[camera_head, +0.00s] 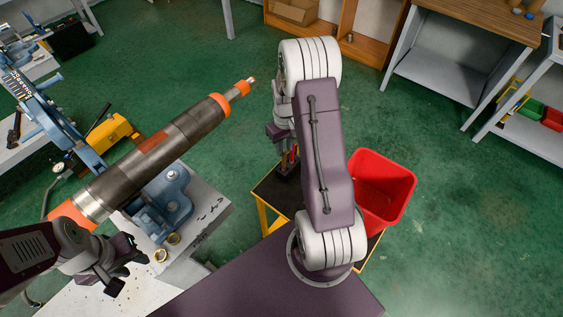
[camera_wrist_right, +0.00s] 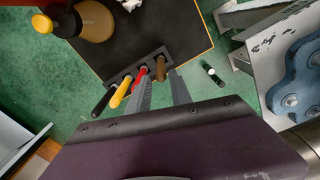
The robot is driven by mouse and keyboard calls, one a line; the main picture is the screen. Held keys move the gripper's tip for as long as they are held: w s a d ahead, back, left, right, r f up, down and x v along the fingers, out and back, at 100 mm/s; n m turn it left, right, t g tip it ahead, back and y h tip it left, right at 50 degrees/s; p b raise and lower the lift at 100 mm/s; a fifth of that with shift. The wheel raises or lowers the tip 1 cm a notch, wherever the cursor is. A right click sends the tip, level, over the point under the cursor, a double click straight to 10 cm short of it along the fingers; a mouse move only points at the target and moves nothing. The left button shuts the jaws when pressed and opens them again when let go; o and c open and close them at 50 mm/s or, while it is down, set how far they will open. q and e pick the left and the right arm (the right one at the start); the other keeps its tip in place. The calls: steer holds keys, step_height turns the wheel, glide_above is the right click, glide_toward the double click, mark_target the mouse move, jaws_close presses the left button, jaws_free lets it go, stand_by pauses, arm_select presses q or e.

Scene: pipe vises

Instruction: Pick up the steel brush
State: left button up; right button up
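In the right wrist view a dark holder (camera_wrist_right: 135,66) carries several upright tools with black, yellow, red and brown handles. The brown handle (camera_wrist_right: 160,68) looks wooden and may be the steel brush; its lower part is hidden in the holder. My right gripper (camera_wrist_right: 160,90) is open and empty, its two grey fingers pointing toward the holder, the brown handle roughly between their tips. I cannot tell whether they touch it. In the head view the holder (camera_head: 289,163) is partly hidden by my right arm. My left gripper (camera_head: 128,262) looks open and empty, beside the vise bench.
The holder stands on a black-topped yellow cart (camera_head: 264,193). A red bin (camera_head: 384,188) is beside my right arm. A round yellow-and-black item (camera_wrist_right: 96,22) is near the holder. A large pipe (camera_head: 150,155) lies in the blue vise (camera_head: 172,200) on the left.

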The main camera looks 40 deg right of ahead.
mark_target(284, 159)
step_height(284, 159, down, 2)
steer(key=shift+f, duration=0.1)
step_height(284, 159, down, 4)
steer(key=shift+s+a, duration=0.15)
steer(key=shift+f, duration=0.35)
jaws_close()
